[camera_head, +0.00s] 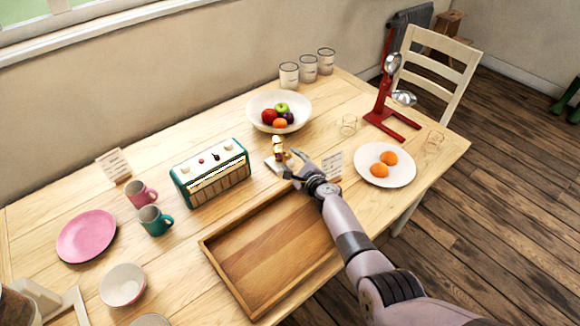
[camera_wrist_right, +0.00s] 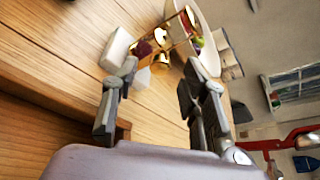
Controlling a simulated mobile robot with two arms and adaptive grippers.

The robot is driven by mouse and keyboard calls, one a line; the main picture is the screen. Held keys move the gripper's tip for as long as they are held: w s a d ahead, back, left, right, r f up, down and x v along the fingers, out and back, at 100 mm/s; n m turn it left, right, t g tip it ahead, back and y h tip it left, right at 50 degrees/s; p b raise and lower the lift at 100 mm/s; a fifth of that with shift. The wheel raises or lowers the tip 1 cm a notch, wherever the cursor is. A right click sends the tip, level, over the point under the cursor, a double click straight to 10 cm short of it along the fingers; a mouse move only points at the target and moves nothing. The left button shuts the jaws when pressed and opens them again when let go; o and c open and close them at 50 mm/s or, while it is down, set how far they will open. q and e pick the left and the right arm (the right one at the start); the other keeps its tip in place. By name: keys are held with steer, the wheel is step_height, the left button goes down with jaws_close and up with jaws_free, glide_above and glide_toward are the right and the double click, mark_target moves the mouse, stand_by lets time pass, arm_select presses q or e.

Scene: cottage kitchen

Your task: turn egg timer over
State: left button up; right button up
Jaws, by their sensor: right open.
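The egg timer (camera_head: 278,148) is a small gold-coloured hourglass on the table, in front of the fruit bowl. In the right wrist view the egg timer (camera_wrist_right: 163,60) shows gold end caps and a clear middle, just beyond the fingertips. My right gripper (camera_head: 293,163) is close to its near right side. In the wrist view my right gripper (camera_wrist_right: 160,80) is open, its fingers apart with nothing held between them. A small white block (camera_wrist_right: 118,48) lies beside the timer. My left gripper is not in view.
A wooden tray (camera_head: 222,250) lies below my right forearm. A green radio (camera_head: 212,174) stands to the left, the fruit bowl (camera_head: 256,103) behind. A card (camera_head: 333,165) and a plate (camera_head: 373,178) with orange fruit are on the right, with a red stand (camera_head: 380,100) beyond.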

mark_target(282, 152)
steer(key=shift+b+x, duration=0.7)
steer(key=shift+x, duration=0.45)
steer(key=shift+c, duration=0.5)
jaws_close()
